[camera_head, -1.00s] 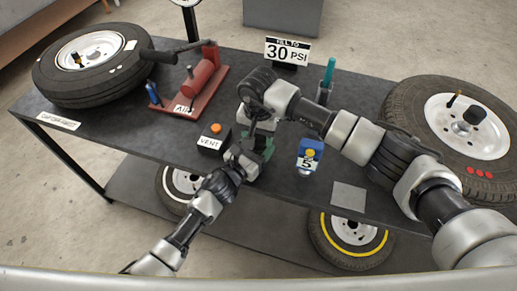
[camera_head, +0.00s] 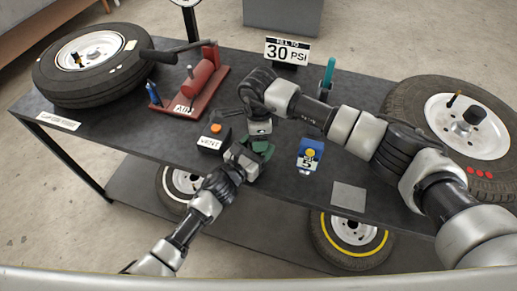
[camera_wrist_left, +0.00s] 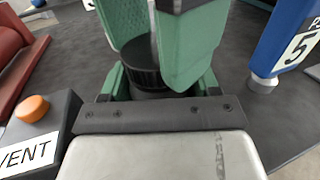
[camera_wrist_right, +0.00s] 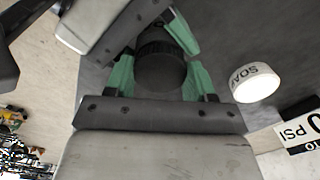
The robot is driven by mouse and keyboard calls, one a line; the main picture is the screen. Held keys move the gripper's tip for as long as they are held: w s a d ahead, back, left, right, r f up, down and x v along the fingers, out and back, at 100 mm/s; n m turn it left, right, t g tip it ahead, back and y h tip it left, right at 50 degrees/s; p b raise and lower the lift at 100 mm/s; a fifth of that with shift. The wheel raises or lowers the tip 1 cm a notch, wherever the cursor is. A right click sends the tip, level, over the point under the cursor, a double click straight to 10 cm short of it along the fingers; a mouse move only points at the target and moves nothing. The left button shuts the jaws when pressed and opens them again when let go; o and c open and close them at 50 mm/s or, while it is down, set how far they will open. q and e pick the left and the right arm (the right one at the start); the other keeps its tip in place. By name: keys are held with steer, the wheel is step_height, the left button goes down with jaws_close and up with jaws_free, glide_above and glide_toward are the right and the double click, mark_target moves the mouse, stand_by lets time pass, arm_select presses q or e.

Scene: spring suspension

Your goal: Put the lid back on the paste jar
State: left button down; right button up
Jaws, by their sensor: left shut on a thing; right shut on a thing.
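My right gripper (camera_head: 264,146) points down from above, with its green fingers shut on a black ribbed lid (camera_wrist_right: 161,70). The lid also shows between those fingers in the left wrist view (camera_wrist_left: 142,60). My left gripper (camera_head: 252,157) reaches in from the front left, with its green fingers shut on the dark paste jar (camera_wrist_left: 155,93). The jar is mostly hidden by the fingers and the lid. The lid is directly over the jar, very close to it. I cannot tell whether they touch or whether the lid is seated. Both grippers meet above the table's middle.
A black VENT box with an orange button (camera_head: 212,138) stands just left of the grippers. A blue gauge marked 5 (camera_head: 310,154) stands to the right. A white SOAP-labelled piece (camera_wrist_right: 256,83) is nearby.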

steer(key=o, duration=1)
steer(key=shift+s, duration=0.1)
steer(key=shift+s+a, duration=0.1)
steer(key=shift+r, duration=0.1)
steer(key=shift+r, duration=2.2)
steer(key=shift+c, duration=0.3)
